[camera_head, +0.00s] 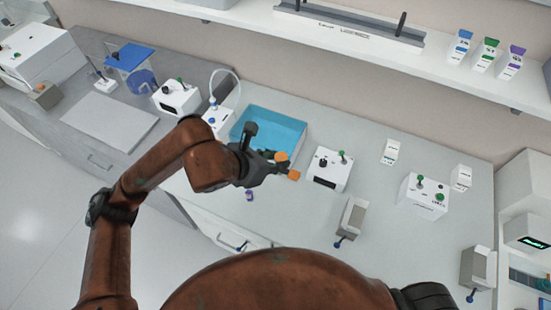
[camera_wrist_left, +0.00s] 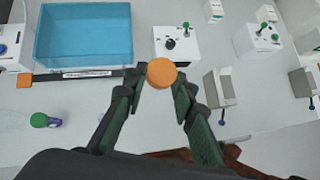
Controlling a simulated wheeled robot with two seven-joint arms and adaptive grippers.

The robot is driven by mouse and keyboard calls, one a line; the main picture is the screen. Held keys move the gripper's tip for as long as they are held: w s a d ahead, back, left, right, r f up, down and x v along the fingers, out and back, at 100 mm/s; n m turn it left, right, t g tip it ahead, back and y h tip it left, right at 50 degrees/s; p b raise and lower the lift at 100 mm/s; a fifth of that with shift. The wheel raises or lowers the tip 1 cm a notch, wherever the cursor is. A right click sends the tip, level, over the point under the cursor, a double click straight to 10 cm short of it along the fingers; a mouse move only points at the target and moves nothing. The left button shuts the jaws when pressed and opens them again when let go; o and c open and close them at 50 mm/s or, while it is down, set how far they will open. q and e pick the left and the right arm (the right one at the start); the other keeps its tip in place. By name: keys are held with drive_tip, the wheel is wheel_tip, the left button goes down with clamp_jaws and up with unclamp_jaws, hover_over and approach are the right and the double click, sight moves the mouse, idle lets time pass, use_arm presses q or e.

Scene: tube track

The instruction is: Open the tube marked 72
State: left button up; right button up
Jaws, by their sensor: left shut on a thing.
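My left gripper (camera_head: 280,165) is shut on an orange-capped tube (camera_wrist_left: 162,74); in the left wrist view the round cap shows between the fingertips (camera_wrist_left: 160,92). The tube's body below the cap is hidden, and no number can be read on it. The head view shows two orange parts at the fingertips; I cannot tell which is the cap. A purple tube with a green cap (camera_wrist_left: 40,120) lies on the bench left of the gripper; it also shows in the head view (camera_head: 249,195). My right gripper is not in view.
A blue tray (camera_head: 268,122) stands behind the gripper, with a dark labelled bar (camera_wrist_left: 75,76) along its front. A white box with a green-topped lever (camera_head: 328,170) stands to the right. A grey device (camera_head: 350,218) is near the front edge. Bench between these is clear.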

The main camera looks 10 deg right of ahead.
use_arm(q)
drive_tip(key=w+a+n+t+y, duration=0.1)
drive_tip(key=w+a+n+y, duration=0.1)
drive_tip(key=a, duration=1.3)
drive_tip(key=w+a+f+n+t+y, duration=0.1)
drive_tip(key=a+n, duration=0.4)
drive_tip(key=a, duration=1)
drive_tip(key=shift+w+f+t+y, duration=0.3)
drive_tip(key=shift+w+t+y, duration=0.3)
drive_tip(key=shift+y, duration=0.2)
